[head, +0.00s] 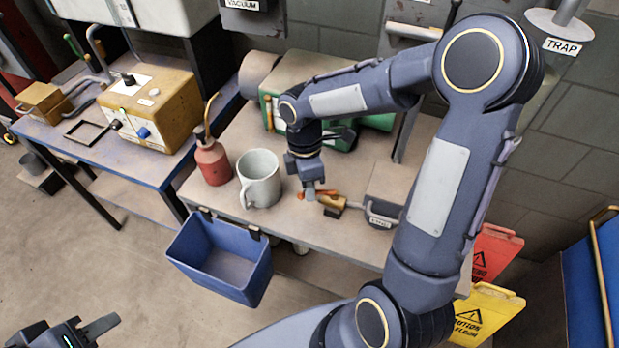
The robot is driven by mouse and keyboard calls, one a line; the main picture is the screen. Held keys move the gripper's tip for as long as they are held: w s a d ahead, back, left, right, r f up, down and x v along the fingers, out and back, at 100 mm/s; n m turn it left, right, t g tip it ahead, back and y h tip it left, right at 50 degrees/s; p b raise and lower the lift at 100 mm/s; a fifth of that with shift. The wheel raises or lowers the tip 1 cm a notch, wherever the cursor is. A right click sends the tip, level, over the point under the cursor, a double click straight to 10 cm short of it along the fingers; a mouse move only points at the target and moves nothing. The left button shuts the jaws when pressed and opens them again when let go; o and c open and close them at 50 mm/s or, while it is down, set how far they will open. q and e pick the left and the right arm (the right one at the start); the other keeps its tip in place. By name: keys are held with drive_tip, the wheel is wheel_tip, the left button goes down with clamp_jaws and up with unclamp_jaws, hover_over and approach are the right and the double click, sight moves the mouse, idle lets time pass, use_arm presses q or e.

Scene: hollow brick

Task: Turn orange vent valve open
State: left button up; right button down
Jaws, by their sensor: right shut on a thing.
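The orange vent valve handle (326,192) shows as a small orange piece beside a brass valve body (333,203) on the bench top, right of the grey mug. My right gripper (309,194) points down at the handle, its fingers shut on it; the fingers hide part of it, so its exact angle is hard to tell. A short pipe joins the brass body to a grey box (386,188) with a small label. My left gripper (98,328) is at the lower left, partly cut off by the frame, away from the bench, with nothing seen in it.
A grey mug (259,178) and a red oil can (212,160) stand left of my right gripper. A green machine (300,85) is behind it. A blue bin (222,257) hangs on the bench's front edge. Yellow and red floor signs (486,310) stand at the right.

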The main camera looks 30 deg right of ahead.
drive_tip(key=s+n+h+p, duration=0.1)
drive_tip(key=s+n+p, duration=0.3)
drive_tip(key=n, duration=0.7)
drive_tip(key=shift+s+d+h, duration=0.25)
drive_tip(key=shift+s+h, duration=0.15)
drive_tip(key=shift+s, duration=0.65)
drive_tip(key=shift+f+t, duration=0.1)
drive_tip(key=shift+t, duration=0.2)
drive_tip(key=c, duration=1.7)
unclamp_jaws()
drive_tip(key=shift+o, duration=0.9)
drive_tip(key=shift+s, duration=0.1)
